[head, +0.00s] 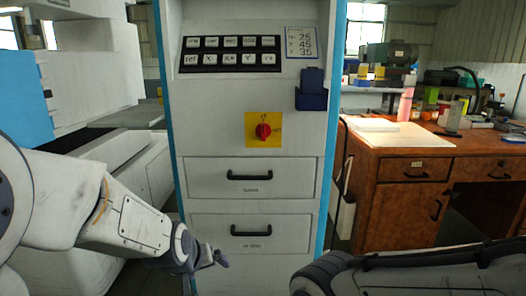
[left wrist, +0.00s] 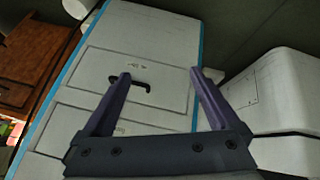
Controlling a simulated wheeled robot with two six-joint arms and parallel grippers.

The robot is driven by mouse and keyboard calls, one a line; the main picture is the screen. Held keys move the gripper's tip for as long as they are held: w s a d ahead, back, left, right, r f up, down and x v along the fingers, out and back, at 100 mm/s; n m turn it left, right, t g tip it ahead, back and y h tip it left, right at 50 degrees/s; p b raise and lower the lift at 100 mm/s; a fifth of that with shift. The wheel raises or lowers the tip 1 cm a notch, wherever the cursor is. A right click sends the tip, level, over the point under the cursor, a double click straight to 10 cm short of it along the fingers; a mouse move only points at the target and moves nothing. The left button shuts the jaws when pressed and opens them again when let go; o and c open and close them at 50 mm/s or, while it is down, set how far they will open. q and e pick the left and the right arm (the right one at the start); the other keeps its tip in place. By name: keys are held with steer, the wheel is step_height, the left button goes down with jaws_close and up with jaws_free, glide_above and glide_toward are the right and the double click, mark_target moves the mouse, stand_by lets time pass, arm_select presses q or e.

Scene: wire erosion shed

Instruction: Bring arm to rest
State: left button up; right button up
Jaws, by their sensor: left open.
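My left arm comes in from the left in the head view, and its gripper (head: 218,258) is small and dark in front of the cabinet's lower drawer. In the left wrist view the left gripper (left wrist: 163,85) is open, its two purple-grey fingers apart with nothing between them. Beyond the fingers is the pale cabinet (left wrist: 150,30) with a black drawer handle (left wrist: 130,82). My right arm lies across the lower right of the head view; its gripper is out of sight.
The control cabinet (head: 250,105) has a red knob (head: 263,131) and two drawers with black handles. A wooden desk (head: 395,210) with bottles and boxes stands at right. A white machine (head: 95,75) stands at left. The cabinet is close in front of the left gripper.

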arm_select(q)
steer(key=s+a+f+m+g+y, duration=0.1)
steer(key=s+a+f+m+g, duration=0.3)
steer(key=s, duration=0.6)
steer(key=s+d+r+m+g+h+p, duration=0.1)
steer(key=s+d+r+m+g, duration=0.15)
steer(key=s+d, duration=0.4)
steer(key=s+d+r+m+g, duration=0.1)
steer(key=s+d+r+m, duration=0.3)
steer(key=s+d, duration=0.3)
step_height(320, 180, up, 34)
steer(key=s+a+p, duration=0.1)
steer(key=p, duration=3.3)
steer(key=shift+p, duration=0.4)
steer(key=shift+a+t, duration=0.1)
steer(key=shift+t, duration=0.15)
steer(key=shift+c, duration=0.3)
